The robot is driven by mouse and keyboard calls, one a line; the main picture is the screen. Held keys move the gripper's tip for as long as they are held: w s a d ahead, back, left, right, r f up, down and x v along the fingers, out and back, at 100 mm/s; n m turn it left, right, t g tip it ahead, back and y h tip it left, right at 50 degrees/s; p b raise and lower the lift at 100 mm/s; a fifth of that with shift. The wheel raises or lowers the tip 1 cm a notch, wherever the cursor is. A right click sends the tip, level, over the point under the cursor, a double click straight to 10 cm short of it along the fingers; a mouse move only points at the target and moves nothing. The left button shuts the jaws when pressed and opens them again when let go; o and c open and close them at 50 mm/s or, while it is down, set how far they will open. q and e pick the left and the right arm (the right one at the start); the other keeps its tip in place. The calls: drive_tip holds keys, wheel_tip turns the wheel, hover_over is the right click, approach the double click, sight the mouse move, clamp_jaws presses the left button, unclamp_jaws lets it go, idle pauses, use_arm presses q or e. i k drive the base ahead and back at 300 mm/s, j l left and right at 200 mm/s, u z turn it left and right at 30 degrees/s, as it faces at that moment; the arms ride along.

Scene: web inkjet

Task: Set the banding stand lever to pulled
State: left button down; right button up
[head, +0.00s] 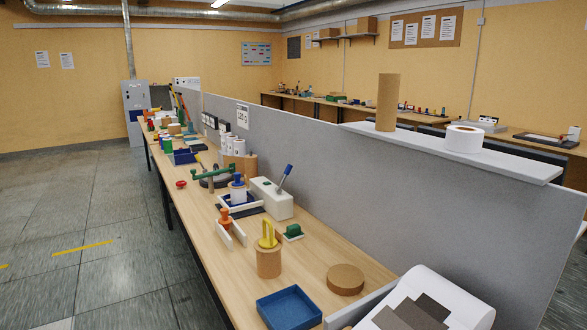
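A white box (271,199) stands on the long wooden bench, close to the grey partition. A lever with a blue grip (286,171) rises from its top and leans to the right. This may be the banding stand, but no label on it is readable. A dark stand with a green bar (216,177) is just behind it to the left. Neither of my grippers is in view, and nothing is touching the lever.
The wooden bench (322,259) also holds a blue tray (289,307), a cork disc (345,279), a cork cylinder (268,262) with a yellow handle, and a green-handled block (293,232). A grey partition (400,215) runs behind. Open floor (110,265) lies left.

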sight(287, 171)
drive_tip(key=j+z, duration=0.1)
drive_tip(key=z, duration=0.75)
drive_tip(key=j+z, duration=0.25)
drive_tip(key=j, duration=0.15)
drive_tip(key=j+z, duration=0.25)
drive_tip(key=j, duration=0.15)
drive_tip(key=k+j+z, duration=0.25)
drive_tip(key=j+z, duration=0.25)
drive_tip(key=j, duration=0.25)
drive_tip(key=k+j+z, duration=0.25)
drive_tip(key=k+j, duration=0.15)
drive_tip(key=j, duration=0.2)
drive_tip(key=k+j, duration=0.15)
drive_tip(key=j, duration=0.25)
drive_tip(key=k+j, duration=0.15)
drive_tip(key=j, duration=0.2)
drive_tip(key=k+j+z, duration=0.1)
drive_tip(key=j, duration=0.25)
drive_tip(key=k+j, duration=0.2)
drive_tip(key=j, duration=0.2)
